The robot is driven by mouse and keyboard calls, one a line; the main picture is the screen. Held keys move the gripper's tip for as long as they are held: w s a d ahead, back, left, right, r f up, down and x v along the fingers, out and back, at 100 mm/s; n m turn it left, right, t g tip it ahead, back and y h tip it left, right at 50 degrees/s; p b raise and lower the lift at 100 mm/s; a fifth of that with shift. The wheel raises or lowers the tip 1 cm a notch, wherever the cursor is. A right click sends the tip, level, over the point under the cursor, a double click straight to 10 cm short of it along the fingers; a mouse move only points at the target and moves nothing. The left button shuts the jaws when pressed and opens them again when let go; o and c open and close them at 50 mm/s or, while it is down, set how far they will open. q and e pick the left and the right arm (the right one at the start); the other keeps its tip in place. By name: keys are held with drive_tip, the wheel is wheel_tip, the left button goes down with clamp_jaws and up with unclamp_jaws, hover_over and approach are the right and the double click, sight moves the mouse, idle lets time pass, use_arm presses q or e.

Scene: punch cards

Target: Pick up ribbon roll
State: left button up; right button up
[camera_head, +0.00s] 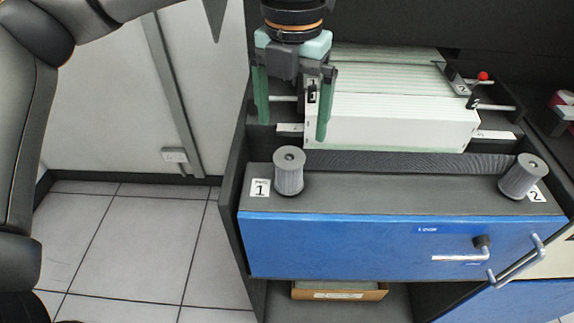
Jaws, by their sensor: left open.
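Two grey ribbed ribbon rolls stand on the dark top of the blue-fronted unit. One roll (289,174) is at the left beside a label marked 1. The other roll (521,178) is at the right beside a label marked 2. A dark ribbed band (410,162) runs between them. My left gripper (292,128) points down with its two green fingers apart and nothing between them. In the picture it is just above and behind the left roll, apart from it. My right gripper is not in view.
A white slatted block (400,118) lies behind the rolls, close to my left gripper's fingers. A red knob (483,76) is at its right. The blue front (350,243) has a lever and a handle (515,262). A brown box (340,291) sits below. Tiled floor at left is clear.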

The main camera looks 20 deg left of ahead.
use_arm(q)
wheel_tip(320, 180, down, 5)
drive_tip(key=shift+r, duration=0.2)
drive_tip(key=f, duration=0.2)
drive_tip(key=f+p, duration=0.1)
drive_tip(key=f, duration=0.1)
drive_tip(key=shift+w+a+f, duration=0.1)
drive_tip(key=shift+w+a, duration=0.05)
drive_tip(key=shift+a, duration=0.1)
drive_tip(key=shift+f, duration=0.5)
clamp_jaws()
wheel_tip(320, 180, up, 10)
drive_tip(key=shift+r+b, duration=0.1)
drive_tip(key=shift+b, duration=0.2)
idle(0.5)
wheel_tip(320, 180, up, 6)
drive_tip(key=p, duration=0.4)
hover_over(289, 157)
idle(0.8)
